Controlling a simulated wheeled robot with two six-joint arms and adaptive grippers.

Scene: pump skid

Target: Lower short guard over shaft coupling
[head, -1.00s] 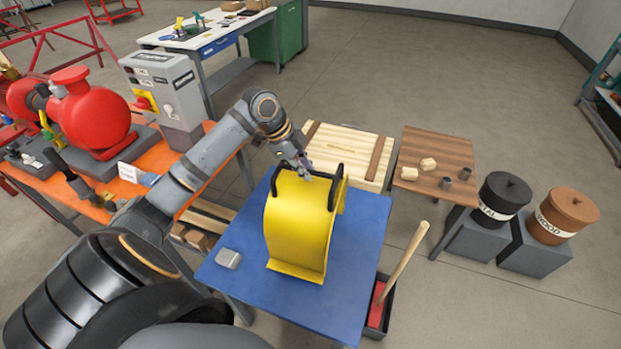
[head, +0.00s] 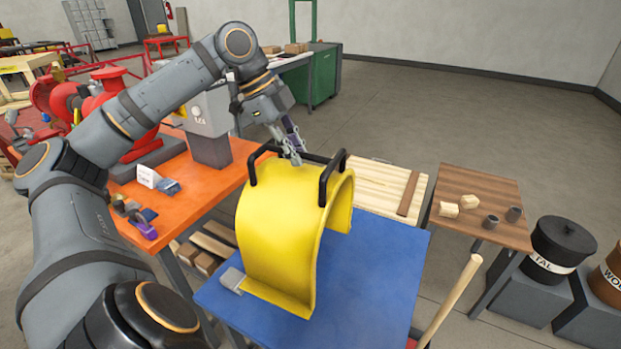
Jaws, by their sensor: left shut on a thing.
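The short guard (head: 278,225) is a yellow curved sheet with two black handles, and it is upright over the blue table (head: 375,285). My left gripper (head: 296,158) is at the top of the guard, between the two handle ends, and shut on the guard. The exact grip point is small and partly hidden. The guard appears a little above the table, but the gap underneath is hidden. The red pump (head: 100,88) stands on the orange bench at the left, partly behind my left arm. I cannot make out the shaft coupling. My right gripper is not in view.
The orange bench (head: 205,180) holds a grey control box (head: 208,110), a white card and small tools. A grey block (head: 232,279) lies at the guard's lower left edge. A wooden crate (head: 385,185), a brown table (head: 480,190) and bins stand to the right.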

